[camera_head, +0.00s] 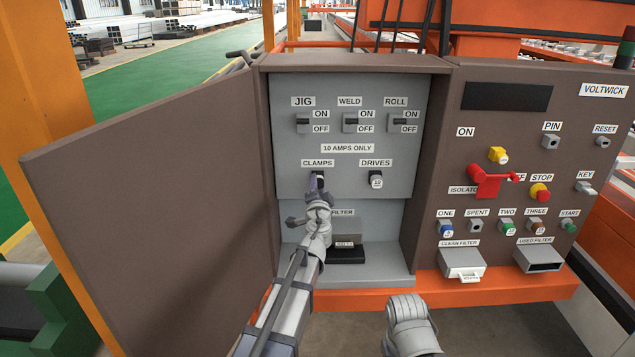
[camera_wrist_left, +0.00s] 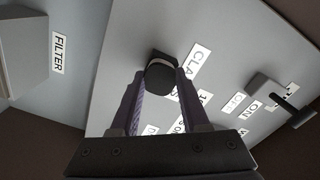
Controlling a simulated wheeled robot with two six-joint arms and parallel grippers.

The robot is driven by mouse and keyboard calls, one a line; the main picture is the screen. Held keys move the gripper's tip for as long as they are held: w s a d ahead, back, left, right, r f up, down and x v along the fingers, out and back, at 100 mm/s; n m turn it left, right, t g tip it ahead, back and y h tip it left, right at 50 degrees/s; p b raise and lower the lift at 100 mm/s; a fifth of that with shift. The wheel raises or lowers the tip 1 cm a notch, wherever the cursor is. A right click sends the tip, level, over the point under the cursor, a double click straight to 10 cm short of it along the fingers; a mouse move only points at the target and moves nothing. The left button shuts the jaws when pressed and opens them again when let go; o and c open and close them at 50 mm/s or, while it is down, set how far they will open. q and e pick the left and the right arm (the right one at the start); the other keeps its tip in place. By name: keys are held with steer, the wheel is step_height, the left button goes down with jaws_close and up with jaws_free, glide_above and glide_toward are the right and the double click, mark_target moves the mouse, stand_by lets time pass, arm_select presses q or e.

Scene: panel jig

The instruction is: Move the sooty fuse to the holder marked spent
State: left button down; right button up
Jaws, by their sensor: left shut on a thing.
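My left gripper (camera_head: 318,184) reaches into the open cabinet at the CLAMPS position. In the left wrist view its fingers (camera_wrist_left: 160,82) are shut on the sooty fuse (camera_wrist_left: 161,74), a dark, short piece with a pale end. The fuse is at the grey CLAMPS panel; I cannot tell whether it is seated or slightly out. In the head view the gripper hides it. The holder marked SPENT (camera_head: 475,227) is on the brown panel at the right, between ONE and TWO. It shows plain grey, with no coloured fuse in it. My right gripper is out of view.
The DRIVES fuse (camera_head: 376,180) sits right of CLAMPS. Fuses stand in holders ONE (camera_head: 446,227), TWO (camera_head: 507,228) and THREE (camera_head: 536,228). The red isolator handle (camera_head: 487,182) juts out above them. The cabinet door (camera_head: 150,200) stands open at the left.

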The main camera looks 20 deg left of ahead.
arm_select(q)
steer(key=shift+s+d, duration=0.25)
steer(key=shift+s, duration=0.45)
stand_by(0.6)
steer(key=shift+v, duration=1.5)
